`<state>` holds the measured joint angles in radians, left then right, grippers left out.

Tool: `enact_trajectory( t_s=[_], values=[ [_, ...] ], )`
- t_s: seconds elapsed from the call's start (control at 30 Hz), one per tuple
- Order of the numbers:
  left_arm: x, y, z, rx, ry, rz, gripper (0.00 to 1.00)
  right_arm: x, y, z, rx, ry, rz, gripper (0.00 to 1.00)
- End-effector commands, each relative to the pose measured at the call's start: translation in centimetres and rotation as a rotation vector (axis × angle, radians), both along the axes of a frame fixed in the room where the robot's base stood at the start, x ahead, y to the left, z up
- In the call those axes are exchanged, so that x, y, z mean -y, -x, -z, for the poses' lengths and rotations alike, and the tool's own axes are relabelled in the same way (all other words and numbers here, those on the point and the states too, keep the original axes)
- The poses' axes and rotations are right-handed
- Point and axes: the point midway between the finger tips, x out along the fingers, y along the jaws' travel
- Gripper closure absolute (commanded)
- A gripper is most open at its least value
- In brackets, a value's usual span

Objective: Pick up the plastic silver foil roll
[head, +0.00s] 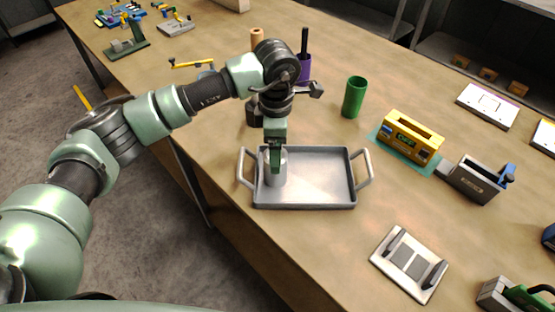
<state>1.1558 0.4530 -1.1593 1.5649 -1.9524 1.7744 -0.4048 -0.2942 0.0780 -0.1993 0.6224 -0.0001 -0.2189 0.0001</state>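The silver foil roll (275,180) is a short grey-silver cylinder standing upright in the left part of a grey metal tray (325,204). The tray has a handle at each end. My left gripper (275,160) points down over the roll, with a green finger in front of the roll's upper part. The finger hides part of the roll, and I cannot tell whether the gripper is closed on it. My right gripper is not in view.
A green cylinder (354,98), a purple holder (304,70) and an orange cylinder (257,38) stand behind the tray. A yellow box (411,137) and a grey device (474,182) are to the right. A plate with black handles (408,265) lies front right.

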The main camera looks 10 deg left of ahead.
Motion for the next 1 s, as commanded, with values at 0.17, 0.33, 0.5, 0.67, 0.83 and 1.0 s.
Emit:
enact_trajectory(
  t_s=[0.17,0.33,0.5,0.67,0.83,1.0],
  values=[
    [-0.1,0.0,1.8,-0.005,0.000,-0.001,0.21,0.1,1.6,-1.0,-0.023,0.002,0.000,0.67],
    [-0.3,-0.3,4.3,-0.006,-0.001,-0.001,0.21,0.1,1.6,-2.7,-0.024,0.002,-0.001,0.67],
    [-0.2,-0.4,6.3,-0.003,0.001,0.000,0.21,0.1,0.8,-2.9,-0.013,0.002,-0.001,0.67],
    [-0.2,-0.5,6.6,-0.001,0.000,0.001,0.21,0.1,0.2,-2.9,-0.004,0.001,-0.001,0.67],
    [-0.2,-0.5,6.5,-0.001,0.000,0.001,0.43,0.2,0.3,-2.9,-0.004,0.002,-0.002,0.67],
    [-0.2,-0.5,6.5,-0.001,0.000,0.001,0.90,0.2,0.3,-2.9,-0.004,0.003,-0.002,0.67]
  ],
)
